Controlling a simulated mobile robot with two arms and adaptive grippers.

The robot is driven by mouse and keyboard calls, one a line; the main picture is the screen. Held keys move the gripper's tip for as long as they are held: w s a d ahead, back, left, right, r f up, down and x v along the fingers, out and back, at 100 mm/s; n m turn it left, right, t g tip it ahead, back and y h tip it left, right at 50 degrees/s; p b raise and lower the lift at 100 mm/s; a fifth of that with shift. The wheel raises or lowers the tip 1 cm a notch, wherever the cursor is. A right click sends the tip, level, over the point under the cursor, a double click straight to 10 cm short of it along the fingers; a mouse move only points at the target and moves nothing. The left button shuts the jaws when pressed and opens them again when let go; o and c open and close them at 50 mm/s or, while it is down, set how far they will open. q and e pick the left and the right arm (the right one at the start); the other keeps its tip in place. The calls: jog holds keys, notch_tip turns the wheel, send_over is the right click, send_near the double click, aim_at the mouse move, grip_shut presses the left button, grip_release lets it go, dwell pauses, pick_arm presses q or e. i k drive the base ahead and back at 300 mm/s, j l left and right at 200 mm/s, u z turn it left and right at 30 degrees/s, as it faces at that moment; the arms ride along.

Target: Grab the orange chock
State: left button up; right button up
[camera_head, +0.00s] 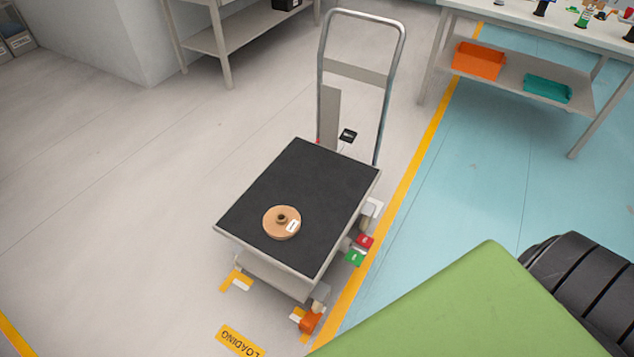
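The orange chock (311,321) is on the floor at the near right corner of a cart (256,264), low in the head view. It sits right by the cart's near right wheel (320,294); whether it touches the wheel I cannot tell. The cart has a black deck (310,180) and an upright tube handle (402,60) at its far end. A tan spool (281,222) with a white label lies on the deck. Neither of my grippers is in view.
Red (365,241) and green (355,259) pedals stick out on the cart's right side. A yellow floor line (410,175) runs along that side. A yellow LOADING label (240,341) lies in front. A workbench (560,30) stands at the upper right. Floor left of the cart is clear.

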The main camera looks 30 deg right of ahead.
aim_at(307, 324)
jog(key=k+l, duration=1.05)
